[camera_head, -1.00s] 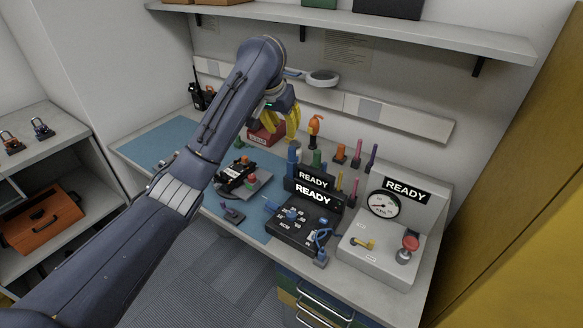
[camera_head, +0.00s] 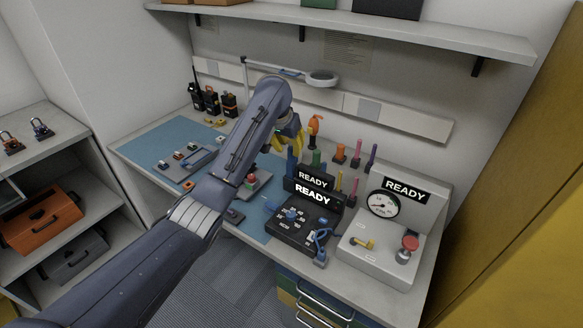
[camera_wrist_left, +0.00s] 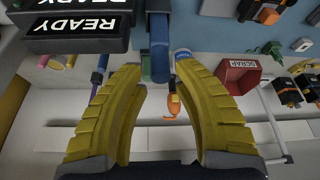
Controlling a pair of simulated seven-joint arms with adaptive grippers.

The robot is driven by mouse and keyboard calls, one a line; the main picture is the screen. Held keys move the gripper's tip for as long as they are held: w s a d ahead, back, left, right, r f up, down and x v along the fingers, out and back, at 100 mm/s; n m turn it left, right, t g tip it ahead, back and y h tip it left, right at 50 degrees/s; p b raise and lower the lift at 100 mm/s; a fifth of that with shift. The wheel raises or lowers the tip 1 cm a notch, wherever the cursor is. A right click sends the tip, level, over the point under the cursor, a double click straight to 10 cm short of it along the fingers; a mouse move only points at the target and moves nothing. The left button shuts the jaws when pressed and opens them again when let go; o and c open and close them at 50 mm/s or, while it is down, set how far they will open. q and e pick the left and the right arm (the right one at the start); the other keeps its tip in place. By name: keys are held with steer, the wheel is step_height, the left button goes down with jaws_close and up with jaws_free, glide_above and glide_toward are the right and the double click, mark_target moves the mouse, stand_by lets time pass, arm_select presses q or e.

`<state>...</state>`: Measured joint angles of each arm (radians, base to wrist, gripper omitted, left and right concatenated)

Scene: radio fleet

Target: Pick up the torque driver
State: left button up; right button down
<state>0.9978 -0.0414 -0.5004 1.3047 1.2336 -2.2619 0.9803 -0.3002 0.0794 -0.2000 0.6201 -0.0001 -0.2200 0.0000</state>
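An upright orange tool (camera_head: 315,124) with a hooked top stands behind the rack at the back of the bench. It also shows in the left wrist view (camera_wrist_left: 174,104). A tall blue upright tool (camera_head: 291,160) and a green one (camera_head: 316,158) stand in front of it. I cannot tell for certain which of these is the torque driver. My left gripper (camera_head: 297,141) is above and behind the blue tool. In the left wrist view its yellow fingers (camera_wrist_left: 158,68) are spread, with the blue tool (camera_wrist_left: 159,35) beyond the gap and nothing visibly clamped. My right gripper is out of view.
Black READY display boxes (camera_head: 313,194) stand close in front of the tools. Pink and purple upright tools (camera_head: 371,156) stand to the right, by a gauge tester (camera_head: 383,204). A red SCRAP bin (camera_wrist_left: 238,75) shows in the left wrist view. The blue mat (camera_head: 150,143) has free room at left.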

arm_select(q)
glide_above(292, 169)
steer(key=w, duration=0.2)
steer(key=shift+f, duration=2.05)
jaws_close()
